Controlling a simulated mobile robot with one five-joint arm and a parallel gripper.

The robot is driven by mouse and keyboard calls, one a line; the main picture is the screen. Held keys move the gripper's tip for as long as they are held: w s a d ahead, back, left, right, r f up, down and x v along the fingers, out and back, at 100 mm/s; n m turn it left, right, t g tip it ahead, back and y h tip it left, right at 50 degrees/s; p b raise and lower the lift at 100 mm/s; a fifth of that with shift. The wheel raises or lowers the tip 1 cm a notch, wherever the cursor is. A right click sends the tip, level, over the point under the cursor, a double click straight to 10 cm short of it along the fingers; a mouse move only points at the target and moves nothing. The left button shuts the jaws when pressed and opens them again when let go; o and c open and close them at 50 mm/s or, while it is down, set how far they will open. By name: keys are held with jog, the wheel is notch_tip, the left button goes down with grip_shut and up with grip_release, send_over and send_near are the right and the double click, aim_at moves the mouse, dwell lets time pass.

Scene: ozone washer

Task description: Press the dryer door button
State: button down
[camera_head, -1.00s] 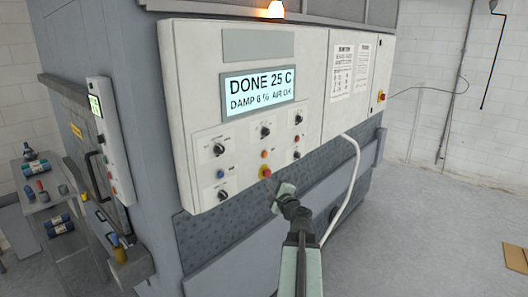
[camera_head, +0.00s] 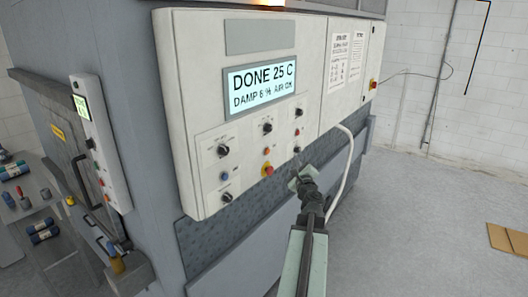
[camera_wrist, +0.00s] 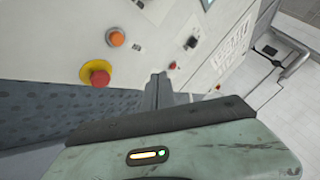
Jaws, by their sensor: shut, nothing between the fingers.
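A white control panel (camera_head: 205,60) on a large grey machine carries a lit display (camera_head: 260,87) reading "DONE 25 C, DAMP 6 %, AIR OK". My gripper (camera_head: 296,163) is shut and empty, below the right-hand controls. In the wrist view its fingertips (camera_wrist: 158,82) point between the mushroom button (camera_wrist: 97,73) and the small red button (camera_wrist: 172,65); contact is unclear.
A white hose (camera_head: 348,165) curves down right of my gripper. A side control box (camera_head: 100,150) and a shelf with bottles (camera_head: 40,205) stand at left. The floor (camera_head: 420,220) at right is mostly clear, with cardboard (camera_head: 508,240) lying on it.

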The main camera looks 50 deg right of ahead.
jog(key=w, duration=0.9)
jog(key=shift+w, duration=0.2)
jog(key=shift+w, duration=0.1)
dwell(1.8)
jog(key=shift+w, duration=0.3)
jog(key=shift+w, duration=0.5)
dwell(0.6)
jog(key=shift+s, duration=0.9)
jog(key=shift+s+a, duration=0.1)
jog(key=shift+s, duration=2.4)
